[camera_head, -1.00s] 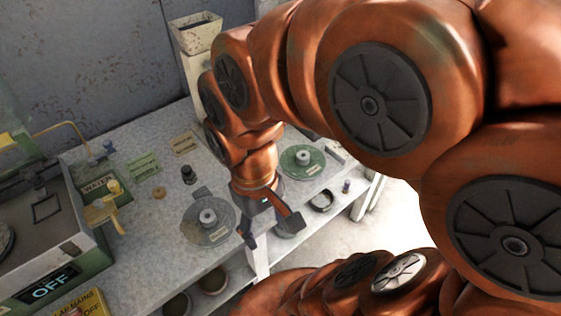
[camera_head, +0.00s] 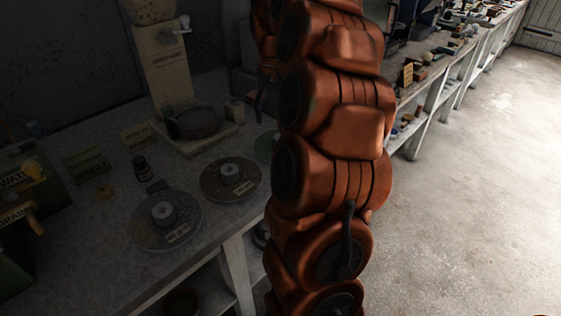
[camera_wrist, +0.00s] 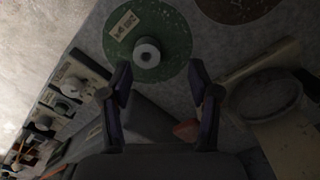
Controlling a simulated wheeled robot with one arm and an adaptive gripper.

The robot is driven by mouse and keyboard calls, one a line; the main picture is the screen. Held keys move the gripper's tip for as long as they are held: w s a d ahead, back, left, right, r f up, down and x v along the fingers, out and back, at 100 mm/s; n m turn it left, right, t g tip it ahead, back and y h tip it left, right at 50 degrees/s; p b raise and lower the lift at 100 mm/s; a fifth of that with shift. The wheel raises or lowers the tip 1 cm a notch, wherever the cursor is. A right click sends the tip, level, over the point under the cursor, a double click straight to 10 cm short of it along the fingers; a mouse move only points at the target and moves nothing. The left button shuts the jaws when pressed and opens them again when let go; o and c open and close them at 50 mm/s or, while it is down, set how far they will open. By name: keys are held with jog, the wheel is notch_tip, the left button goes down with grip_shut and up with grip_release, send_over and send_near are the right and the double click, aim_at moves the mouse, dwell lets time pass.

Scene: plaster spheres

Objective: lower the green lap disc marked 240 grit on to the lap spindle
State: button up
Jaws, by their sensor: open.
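The green lap disc (camera_wrist: 165,22) lies flat on the bench in the wrist view, with a pale hub (camera_wrist: 147,53) and a small label too blurred to read. In the head view only a sliver of the green disc (camera_head: 265,147) shows beside my arm. My gripper (camera_wrist: 160,68) is open and empty, its two fingers spread below the disc's hub in the picture and apart from it. In the head view a dark finger of my gripper (camera_head: 259,104) shows at the back, mostly hidden by my arm. The lap spindle is not in view.
A grey disc (camera_head: 148,232) and a brown disc (camera_head: 215,188) lie left of the green one. A stand with a bowl (camera_head: 201,122) is behind. A green machine (camera_head: 12,245) is cut off at the left edge. Another bench runs along the right, beside clear floor.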

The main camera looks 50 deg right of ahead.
aim_at(264, 146)
jog(key=shift+m, duration=0.5)
jog(key=d+f, duration=0.1)
jog(key=d, duration=0.1)
jog(key=d+f+b, duration=0.1)
jog(key=d, duration=0.1)
jog(key=shift+s+f, duration=0.1)
jog(key=shift+s, duration=0.05)
jog(key=shift+a+f+p, duration=0.2)
jog(key=shift+f+p, duration=0.15)
jog(key=shift+f, duration=3.4)
jog(key=shift+c, duration=0.2)
grip_shut()
